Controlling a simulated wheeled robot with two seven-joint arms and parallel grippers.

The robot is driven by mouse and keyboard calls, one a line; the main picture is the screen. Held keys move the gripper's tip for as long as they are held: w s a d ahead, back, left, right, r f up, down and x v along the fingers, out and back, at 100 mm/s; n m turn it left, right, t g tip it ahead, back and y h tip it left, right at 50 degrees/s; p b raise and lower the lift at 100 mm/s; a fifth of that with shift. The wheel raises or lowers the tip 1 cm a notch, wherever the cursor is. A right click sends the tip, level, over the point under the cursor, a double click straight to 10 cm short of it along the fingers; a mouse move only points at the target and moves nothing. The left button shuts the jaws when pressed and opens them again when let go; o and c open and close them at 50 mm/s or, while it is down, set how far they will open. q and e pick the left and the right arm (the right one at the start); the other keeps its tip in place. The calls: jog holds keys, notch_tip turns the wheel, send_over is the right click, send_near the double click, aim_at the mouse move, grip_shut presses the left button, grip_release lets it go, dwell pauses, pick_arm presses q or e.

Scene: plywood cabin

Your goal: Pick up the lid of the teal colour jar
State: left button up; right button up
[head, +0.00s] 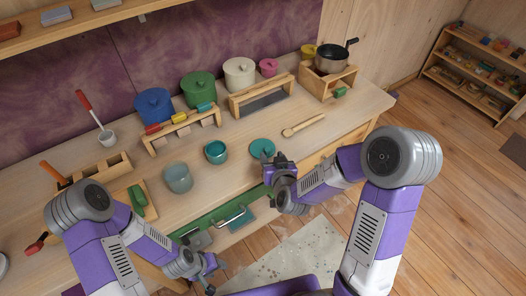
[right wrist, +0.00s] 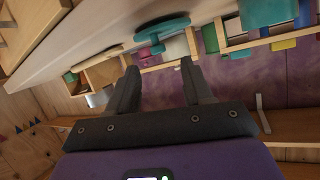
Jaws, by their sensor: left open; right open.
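The teal lid (head: 262,147) lies flat on the bench, apart from its jar. In the right wrist view the lid (right wrist: 162,28) shows upside down with its knob, beyond the fingertips. The open teal jar (head: 215,152) stands to the left of the lid. My right gripper (head: 281,162) is open and empty, close to the lid on its near right side. It also shows in the right wrist view (right wrist: 158,70), with a gap between the fingers and the lid. My left gripper (head: 208,266) is open and low in front of the bench, away from the jar.
A pale glass jar (head: 177,177) stands left of the teal jar. A wooden spoon (head: 303,125) lies right of the lid. Blue (head: 154,104), green (head: 198,88) and white (head: 239,72) pots line the back behind small racks. A metal handle (head: 230,217) is on the bench front.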

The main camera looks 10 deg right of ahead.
aim_at(268, 150)
jog(key=x, duration=0.4)
jog(key=shift+w+d+f, duration=0.1)
jog(key=shift+w+f, duration=0.2)
grip_shut()
